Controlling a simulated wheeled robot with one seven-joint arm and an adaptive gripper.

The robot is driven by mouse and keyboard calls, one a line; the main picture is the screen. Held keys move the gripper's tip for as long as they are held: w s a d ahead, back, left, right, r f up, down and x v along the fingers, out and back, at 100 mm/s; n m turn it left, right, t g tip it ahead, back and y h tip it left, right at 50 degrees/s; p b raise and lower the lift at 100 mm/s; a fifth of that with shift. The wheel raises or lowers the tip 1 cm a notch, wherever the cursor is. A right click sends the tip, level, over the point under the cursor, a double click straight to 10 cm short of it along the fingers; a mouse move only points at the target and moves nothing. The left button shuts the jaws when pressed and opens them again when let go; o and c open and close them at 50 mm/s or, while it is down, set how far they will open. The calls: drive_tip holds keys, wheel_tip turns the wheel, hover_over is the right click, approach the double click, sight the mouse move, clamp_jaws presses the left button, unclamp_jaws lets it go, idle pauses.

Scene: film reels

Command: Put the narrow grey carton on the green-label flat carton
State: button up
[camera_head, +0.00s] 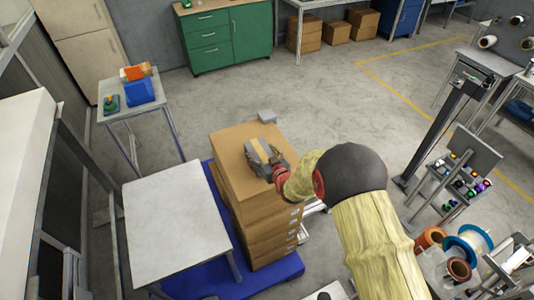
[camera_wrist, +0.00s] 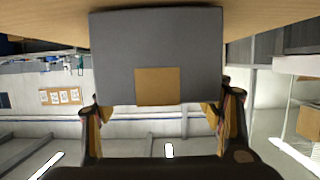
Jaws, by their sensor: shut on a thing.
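The narrow grey carton (camera_head: 252,152) is between the fingers of my gripper (camera_head: 265,160), over the brown top of a carton stack. In the wrist view the grey carton (camera_wrist: 150,35) fills the upper middle and carries a tan square patch. My gripper (camera_wrist: 162,108) is shut on it, one finger on each side. The top brown carton (camera_head: 232,142) shows below the grey carton; its surface also crosses the top of the wrist view (camera_wrist: 50,18). I cannot tell whether the two touch. No green label is readable, so I cannot tell which one is the green-label flat carton.
The stack stands on a blue pallet (camera_head: 285,272). A white table (camera_head: 180,225) stands close on its left. Spools (camera_head: 465,245) and a rack (camera_head: 468,165) stand on the right.

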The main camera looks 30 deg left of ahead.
drive_tip(key=shift+f+b, duration=0.15)
drive_tip(key=shift+b, duration=0.2)
drive_tip(key=o, duration=1.3)
drive_tip(key=shift+o, duration=0.9)
drive_tip(key=shift+s+d+r+p, duration=0.1)
drive_tip(key=shift+d+r+p, duration=0.1)
drive_tip(key=shift+r+p, duration=0.2)
drive_tip(key=b+v, duration=0.1)
drive_tip(key=v, duration=1)
drive_tip(key=shift+s+d, duration=0.15)
drive_tip(key=shift+s, duration=0.05)
